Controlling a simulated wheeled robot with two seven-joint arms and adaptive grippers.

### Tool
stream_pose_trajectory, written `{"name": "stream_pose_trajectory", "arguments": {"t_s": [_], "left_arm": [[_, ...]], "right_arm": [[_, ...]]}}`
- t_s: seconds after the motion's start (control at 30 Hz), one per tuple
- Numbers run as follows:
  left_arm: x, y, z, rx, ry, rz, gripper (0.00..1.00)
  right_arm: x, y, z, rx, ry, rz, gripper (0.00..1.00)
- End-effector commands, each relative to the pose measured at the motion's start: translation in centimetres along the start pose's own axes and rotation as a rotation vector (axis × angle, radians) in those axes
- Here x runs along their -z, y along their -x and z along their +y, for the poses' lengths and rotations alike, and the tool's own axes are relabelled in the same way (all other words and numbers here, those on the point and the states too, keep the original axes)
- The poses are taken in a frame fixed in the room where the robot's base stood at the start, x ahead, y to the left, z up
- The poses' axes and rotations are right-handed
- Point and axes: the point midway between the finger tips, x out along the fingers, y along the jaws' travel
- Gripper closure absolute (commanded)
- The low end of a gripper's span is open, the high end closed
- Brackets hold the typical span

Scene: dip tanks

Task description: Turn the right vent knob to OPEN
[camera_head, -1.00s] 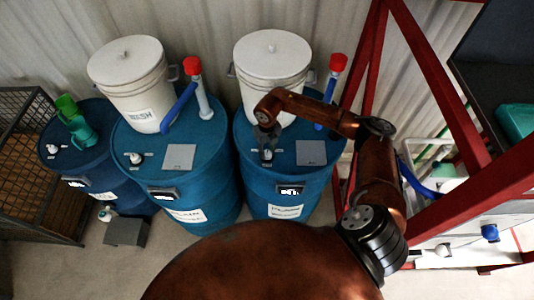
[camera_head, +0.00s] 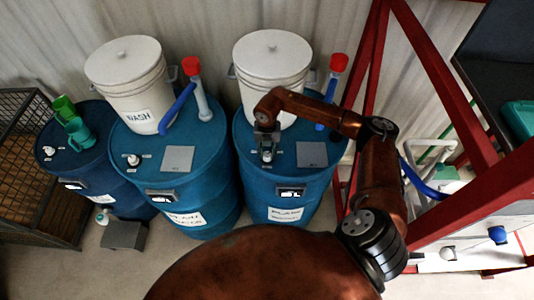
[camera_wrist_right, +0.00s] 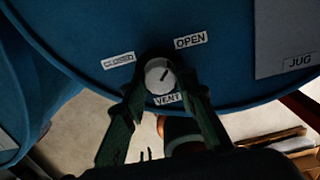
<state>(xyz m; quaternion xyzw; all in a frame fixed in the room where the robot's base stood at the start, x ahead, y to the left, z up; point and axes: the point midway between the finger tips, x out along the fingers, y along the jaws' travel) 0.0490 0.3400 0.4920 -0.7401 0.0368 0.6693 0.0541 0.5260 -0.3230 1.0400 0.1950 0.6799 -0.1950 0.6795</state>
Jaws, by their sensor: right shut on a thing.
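The right vent knob (camera_wrist_right: 158,77) is white and round, on top of the right blue drum, between a CLOSED label (camera_wrist_right: 118,60) and an OPEN label (camera_wrist_right: 190,40), with a VENT label (camera_wrist_right: 167,98) below. Its dark pointer line points up and right, towards the OPEN label. My right gripper (camera_wrist_right: 157,88) is shut on the knob, one finger on each side. In the head view the right gripper (camera_head: 267,145) reaches down to the knob (camera_head: 267,156) at the front of the drum top. My left gripper is not in view.
A white bucket (camera_head: 272,55) stands at the back of the right drum (camera_head: 250,185). A grey plate (camera_head: 311,155) and a red-capped tube (camera_head: 338,65) are at its right. The red frame (camera_head: 440,80) stands close to my right arm. Two more blue drums stand left.

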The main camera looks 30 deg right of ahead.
Motion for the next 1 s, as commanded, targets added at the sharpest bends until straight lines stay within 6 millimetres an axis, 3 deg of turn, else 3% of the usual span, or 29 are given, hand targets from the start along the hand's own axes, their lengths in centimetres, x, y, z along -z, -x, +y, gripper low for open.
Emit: {"name": "stream_pose_trajectory", "arguments": {"t_s": [0.4,0.43,0.5,0.67,1.0], "left_arm": [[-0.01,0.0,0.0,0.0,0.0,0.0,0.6],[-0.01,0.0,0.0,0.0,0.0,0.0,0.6],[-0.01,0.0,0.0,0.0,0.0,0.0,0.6],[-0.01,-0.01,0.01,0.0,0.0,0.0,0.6],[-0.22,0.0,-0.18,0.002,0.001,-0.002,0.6]], "right_arm": [[-0.19,0.17,0.01,-0.002,-0.009,-0.004,0.98],[-0.19,0.17,0.01,-0.002,-0.009,-0.004,0.72],[-0.18,0.16,0.01,-0.002,-0.009,-0.004,0.67],[-0.1,0.09,0.0,-0.001,-0.008,-0.002,0.56],[-0.07,0.39,0.0,-0.001,-0.007,-0.001,0.56]]}}
